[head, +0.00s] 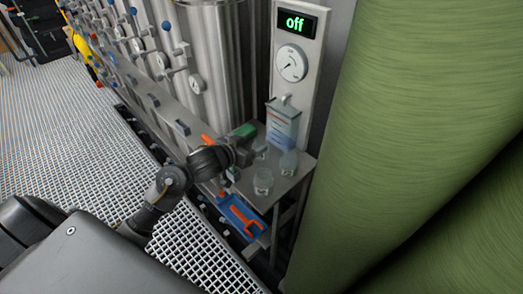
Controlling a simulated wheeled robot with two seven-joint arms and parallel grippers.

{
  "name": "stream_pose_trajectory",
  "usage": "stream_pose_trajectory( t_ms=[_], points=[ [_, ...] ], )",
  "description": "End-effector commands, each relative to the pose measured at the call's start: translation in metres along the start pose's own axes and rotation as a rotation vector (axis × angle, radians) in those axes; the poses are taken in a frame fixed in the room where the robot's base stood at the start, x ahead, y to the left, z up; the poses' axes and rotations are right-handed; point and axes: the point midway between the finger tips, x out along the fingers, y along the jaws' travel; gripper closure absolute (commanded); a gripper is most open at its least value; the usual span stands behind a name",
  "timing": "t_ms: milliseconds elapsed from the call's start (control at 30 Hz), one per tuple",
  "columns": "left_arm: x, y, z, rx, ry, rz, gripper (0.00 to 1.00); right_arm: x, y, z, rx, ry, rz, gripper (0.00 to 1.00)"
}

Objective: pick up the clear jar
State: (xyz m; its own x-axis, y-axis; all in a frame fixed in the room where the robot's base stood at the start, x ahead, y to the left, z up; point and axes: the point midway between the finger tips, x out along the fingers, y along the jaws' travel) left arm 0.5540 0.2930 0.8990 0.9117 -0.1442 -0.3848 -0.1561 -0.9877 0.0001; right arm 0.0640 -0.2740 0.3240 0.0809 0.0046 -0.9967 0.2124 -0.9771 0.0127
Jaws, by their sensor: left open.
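A clear jar (263,182) stands upright on the small grey metal side table (291,188), near its front edge. A second clear glass vessel (288,163), narrower at the top, stands behind it to the right. My left gripper (254,150) reaches in from the left over the table's left part, above and left of the clear jar and apart from it. It is open. Another glass-like shape beside its fingers is partly hidden, and I cannot tell whether they touch. My right gripper is not in view.
A blue tray (240,217) with an orange tool sits lower down. Steel vessels stand behind; a large green cylinder (420,130) blocks the right.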

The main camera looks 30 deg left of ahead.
Motion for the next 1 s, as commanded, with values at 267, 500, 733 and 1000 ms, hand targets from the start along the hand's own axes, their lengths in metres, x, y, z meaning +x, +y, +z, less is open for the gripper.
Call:
stream_pose_trajectory(
  t_ms=[267,500,733,1000],
  points=[
    [0.014,0.002,-0.001,-0.001,0.0,0.004,0.36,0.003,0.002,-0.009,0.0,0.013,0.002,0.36],
    [0.048,0.003,-0.003,-0.001,0.0,0.004,0.36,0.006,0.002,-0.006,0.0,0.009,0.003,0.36],
    [0.057,0.004,-0.003,0.002,0.0,0.004,0.36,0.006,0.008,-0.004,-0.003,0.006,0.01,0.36],
    [0.056,0.003,-0.003,0.002,0.0,0.004,0.56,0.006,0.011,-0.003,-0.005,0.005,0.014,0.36]
  ],
)
